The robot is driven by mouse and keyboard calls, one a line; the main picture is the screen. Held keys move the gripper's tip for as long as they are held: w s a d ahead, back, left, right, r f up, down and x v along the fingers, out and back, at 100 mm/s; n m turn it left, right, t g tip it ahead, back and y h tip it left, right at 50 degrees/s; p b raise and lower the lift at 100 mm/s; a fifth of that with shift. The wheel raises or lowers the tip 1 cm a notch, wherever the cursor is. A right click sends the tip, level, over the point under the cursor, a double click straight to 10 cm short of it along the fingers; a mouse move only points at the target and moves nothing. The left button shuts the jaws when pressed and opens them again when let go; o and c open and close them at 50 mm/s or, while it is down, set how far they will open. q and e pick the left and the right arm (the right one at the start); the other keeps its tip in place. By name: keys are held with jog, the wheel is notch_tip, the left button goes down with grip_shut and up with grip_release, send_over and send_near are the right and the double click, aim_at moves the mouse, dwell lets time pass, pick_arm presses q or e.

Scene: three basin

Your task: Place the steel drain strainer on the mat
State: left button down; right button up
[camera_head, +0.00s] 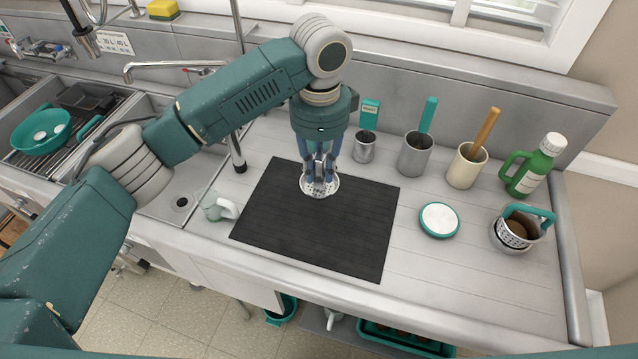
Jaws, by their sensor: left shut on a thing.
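The steel drain strainer (319,191) is a round, perforated metal piece. It is at the far part of the black mat (318,236), under my left gripper (320,175). My left gripper points straight down and is shut on the strainer's upper middle. The fingers hide part of the strainer. I cannot tell whether the strainer touches the mat or hangs just above it. The mat lies flat on the steel counter and the rest of it is bare. My right gripper is not in view.
Behind the mat stand a small metal cup (364,149), a grey cup (414,155), a cream cup (466,167) and a green jug (533,166). A white disc (439,220) and a basket (518,229) lie right. A spray head (219,207) and sinks are left.

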aim_at(319, 188)
pick_arm(q)
notch_tip(319, 188, down, 3)
jog(key=shift+r, duration=0.1)
jog(key=shift+f+p, duration=0.6)
jog(key=shift+f, duration=1.45)
jog(key=shift+f, duration=0.1)
jog(key=c, duration=1.5)
grip_release()
